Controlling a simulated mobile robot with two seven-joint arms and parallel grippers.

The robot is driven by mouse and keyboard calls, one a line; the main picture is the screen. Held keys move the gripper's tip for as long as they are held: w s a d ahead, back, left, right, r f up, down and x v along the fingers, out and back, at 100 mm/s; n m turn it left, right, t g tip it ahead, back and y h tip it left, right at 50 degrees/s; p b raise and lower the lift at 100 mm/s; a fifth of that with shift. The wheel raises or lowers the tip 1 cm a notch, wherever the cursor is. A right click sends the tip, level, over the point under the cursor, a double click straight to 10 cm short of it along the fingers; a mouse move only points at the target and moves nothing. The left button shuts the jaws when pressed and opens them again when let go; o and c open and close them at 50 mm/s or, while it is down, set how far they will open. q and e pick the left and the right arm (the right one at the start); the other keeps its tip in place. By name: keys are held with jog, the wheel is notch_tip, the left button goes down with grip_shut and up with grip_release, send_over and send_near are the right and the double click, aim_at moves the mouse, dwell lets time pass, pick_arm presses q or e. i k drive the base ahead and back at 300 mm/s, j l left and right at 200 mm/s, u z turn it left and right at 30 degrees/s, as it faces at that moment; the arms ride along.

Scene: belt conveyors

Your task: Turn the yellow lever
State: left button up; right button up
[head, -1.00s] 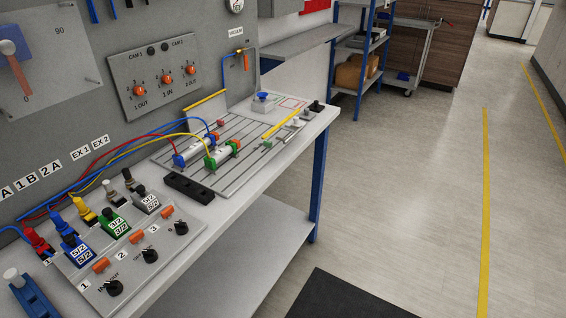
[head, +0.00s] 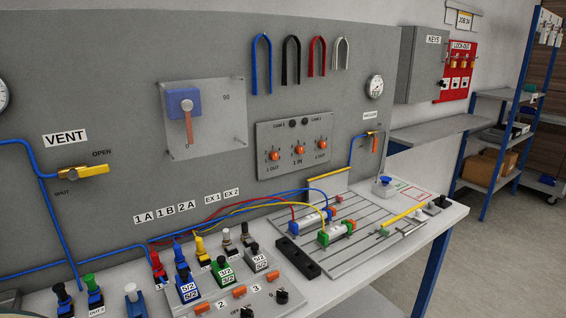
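A yellow lever (head: 86,172) sits on a blue pipe on the grey wall panel at the left of the head view. It lies almost level, its free end to the right, under the word OPEN. A VENT label (head: 65,139) is above it and the word SHUT is below its left end. A smaller valve with a yellow top and a hanging orange handle (head: 375,144) is on a blue pipe at the right. Neither of my grippers is in view.
A bench (head: 408,268) below the panel carries coloured valves, knobs, a slotted plate (head: 372,217) with cylinders, and loose hoses. An orange lever on a blue block (head: 183,102) is on the panel. Shelves (head: 500,150) stand at the right, with bare floor in front.

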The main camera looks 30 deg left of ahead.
aim_at(72, 175)
jog(key=u, duration=2.05)
